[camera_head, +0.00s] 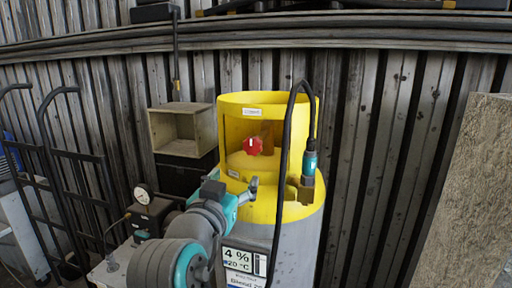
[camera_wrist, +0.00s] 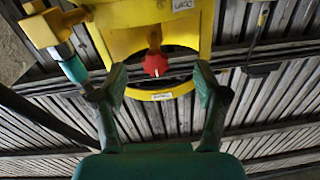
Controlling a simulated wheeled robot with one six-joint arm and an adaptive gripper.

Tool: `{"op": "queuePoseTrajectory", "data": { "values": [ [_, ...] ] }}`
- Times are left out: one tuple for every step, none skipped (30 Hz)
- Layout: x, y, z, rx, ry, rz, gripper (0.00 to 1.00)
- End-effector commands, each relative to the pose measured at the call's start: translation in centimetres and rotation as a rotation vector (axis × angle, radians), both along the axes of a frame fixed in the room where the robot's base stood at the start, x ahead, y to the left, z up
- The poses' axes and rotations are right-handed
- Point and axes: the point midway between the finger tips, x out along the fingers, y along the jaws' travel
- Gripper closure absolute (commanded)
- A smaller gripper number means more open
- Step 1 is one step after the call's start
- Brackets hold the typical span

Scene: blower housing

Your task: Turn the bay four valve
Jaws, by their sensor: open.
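A red valve knob (camera_head: 252,146) with a pale mark sits inside the opening of a yellow housing (camera_head: 232,103) on top of a grey cylinder. The small labels on the housing are too small to read. My gripper (camera_head: 254,184) is in front of and below the knob in the head view, apart from it. In the wrist view, which looks upside down, my gripper (camera_wrist: 160,74) is open, one finger on each side of the red knob (camera_wrist: 156,65) in the picture. Nothing is between the fingers, and the knob lies beyond them.
A black hose (camera_head: 282,170) arches to a teal connector (camera_head: 310,160) on a brass fitting, right of the opening. A sign (camera_head: 243,262) reads 4 % and 20 °C. An open box (camera_head: 182,130) stands left; a rough pale block (camera_head: 470,190) stands right. Corrugated wall behind.

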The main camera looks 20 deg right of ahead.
Motion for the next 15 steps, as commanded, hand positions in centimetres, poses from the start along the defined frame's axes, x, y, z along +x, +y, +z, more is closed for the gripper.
{"op": "queuePoseTrajectory", "data": {
  "values": [
    [-0.2,0.1,1.4,0.025,-0.014,-0.011,0.28],
    [-0.3,0.2,2.0,0.039,-0.017,-0.019,0.28],
    [-0.5,0.2,2.6,0.053,-0.023,-0.028,0.28],
    [-0.6,0.2,3.0,0.064,-0.026,-0.033,0.28],
    [-0.7,0.2,3.3,0.072,-0.027,-0.038,0.28],
    [-0.8,0.2,3.7,0.081,-0.03,-0.042,0.28],
    [-0.8,0.1,3.8,0.086,-0.032,-0.046,0.28],
    [-0.8,0.1,4.0,0.089,-0.033,-0.048,0.28],
    [-0.8,0.0,4.0,0.091,-0.033,-0.051,0.28],
    [-0.7,-0.1,4.0,0.092,-0.033,-0.052,0.28],
    [-0.6,-0.2,4.1,0.093,-0.032,-0.051,0.28],
    [-0.3,-0.4,4.1,0.091,-0.032,-0.052,0.28],
    [0.0,-0.6,4.0,0.091,-0.032,-0.052,0.28],
    [0.3,-0.9,4.0,0.091,-0.032,-0.053,0.28],
    [0.8,-1.2,4.0,0.09,-0.031,-0.054,0.28]
  ]
}}
